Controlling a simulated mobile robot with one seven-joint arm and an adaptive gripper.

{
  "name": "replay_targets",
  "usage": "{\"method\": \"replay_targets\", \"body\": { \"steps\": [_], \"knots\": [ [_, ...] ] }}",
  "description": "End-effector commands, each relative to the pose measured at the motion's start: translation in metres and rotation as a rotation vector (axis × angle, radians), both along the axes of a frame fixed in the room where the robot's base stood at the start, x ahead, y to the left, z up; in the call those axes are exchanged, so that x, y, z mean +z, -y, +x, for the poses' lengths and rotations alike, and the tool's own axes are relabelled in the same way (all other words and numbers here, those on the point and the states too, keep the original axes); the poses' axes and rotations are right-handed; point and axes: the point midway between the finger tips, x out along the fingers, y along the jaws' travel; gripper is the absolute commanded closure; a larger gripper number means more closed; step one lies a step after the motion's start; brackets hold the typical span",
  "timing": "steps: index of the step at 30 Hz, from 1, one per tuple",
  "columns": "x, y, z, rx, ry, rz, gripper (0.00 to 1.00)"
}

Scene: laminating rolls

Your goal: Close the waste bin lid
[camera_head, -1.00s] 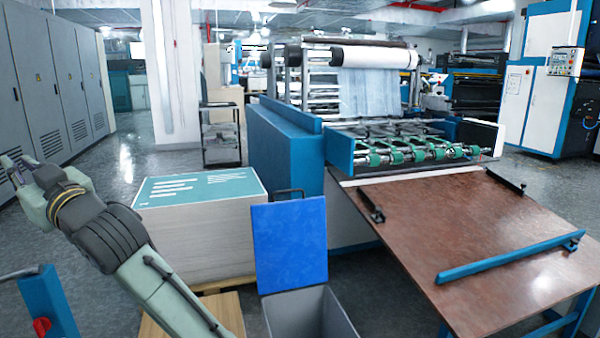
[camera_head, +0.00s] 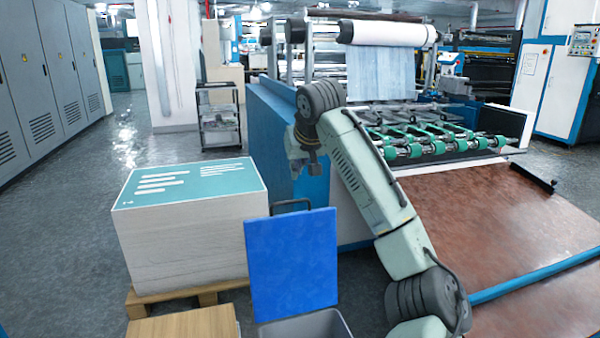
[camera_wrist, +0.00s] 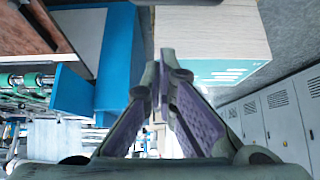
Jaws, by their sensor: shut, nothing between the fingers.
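The waste bin (camera_head: 318,325) is grey, at the bottom edge of the head view, mostly cut off. Its blue lid (camera_head: 292,262) stands open, nearly upright behind the bin's mouth, with a dark handle (camera_head: 290,205) at its top edge. My gripper (camera_head: 298,168) hangs above and behind the lid, apart from it, in front of the blue machine side. In the wrist view my gripper (camera_wrist: 163,58) has its fingers closed together with nothing between them. I cannot make out the bin or lid in the wrist view.
A tall paper stack (camera_head: 190,230) on a wooden pallet (camera_head: 175,300) stands left of the lid. The laminating machine (camera_head: 272,130) and its sloping brown board (camera_head: 500,225) fill the right. A wooden box (camera_head: 185,324) sits at lower left. Floor is open at far left.

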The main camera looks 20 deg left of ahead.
Motion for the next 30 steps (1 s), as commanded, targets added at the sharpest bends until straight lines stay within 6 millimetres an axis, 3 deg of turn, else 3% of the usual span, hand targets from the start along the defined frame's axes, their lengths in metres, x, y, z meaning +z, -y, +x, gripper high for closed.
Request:
{"method": "replay_targets", "body": {
  "steps": [12,21,30],
  "knots": [
    [-0.066,-0.032,0.046,0.000,-0.001,-0.001,1.00],
    [-0.066,-0.012,0.018,0.001,0.005,0.001,1.00],
    [-0.067,-0.010,0.012,0.002,0.003,0.001,1.00]
  ]
}}
